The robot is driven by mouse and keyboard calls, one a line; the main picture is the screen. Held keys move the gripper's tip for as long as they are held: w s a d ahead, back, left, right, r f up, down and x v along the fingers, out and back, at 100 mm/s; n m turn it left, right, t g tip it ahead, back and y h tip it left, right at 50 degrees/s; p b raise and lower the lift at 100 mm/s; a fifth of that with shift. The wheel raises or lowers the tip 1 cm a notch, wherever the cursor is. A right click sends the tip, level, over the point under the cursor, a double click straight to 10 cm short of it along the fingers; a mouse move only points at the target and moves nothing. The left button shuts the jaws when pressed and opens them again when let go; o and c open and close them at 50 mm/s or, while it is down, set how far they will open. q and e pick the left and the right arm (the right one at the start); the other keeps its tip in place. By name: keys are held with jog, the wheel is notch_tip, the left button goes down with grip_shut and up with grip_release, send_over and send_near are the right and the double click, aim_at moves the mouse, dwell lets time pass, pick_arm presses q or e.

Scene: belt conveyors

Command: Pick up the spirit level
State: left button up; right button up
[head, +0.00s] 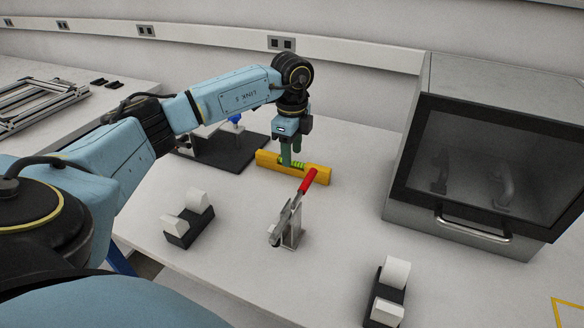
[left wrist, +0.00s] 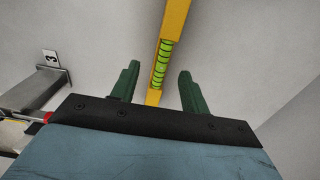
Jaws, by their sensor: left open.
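The yellow spirit level (head: 315,174) with a green vial lies on the white table in the middle of the head view. It also shows in the left wrist view (left wrist: 173,22), running between the two fingers. My left gripper (head: 290,163) points down at the level, with its green fingers close to the vial. In the left wrist view the fingers (left wrist: 158,88) stand apart on either side of the level, with a gap to it on both sides. Whether the fingertips reach below its top is hard to tell. My right gripper is not in view.
A toggle clamp with a red handle (head: 308,180) stands just in front of the level. Tape dispensers (head: 178,238) (head: 377,311) stand at the front left and front right. A grey cabinet with a dark window (head: 480,165) is at right. A black-based device (head: 230,155) sits behind left.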

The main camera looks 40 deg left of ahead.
aim_at(292, 167)
pick_arm(q)
notch_tip(292, 167, down, 4)
jog(key=shift+w+f, duration=0.1)
jog(key=shift+c, duration=0.3)
grip_shut()
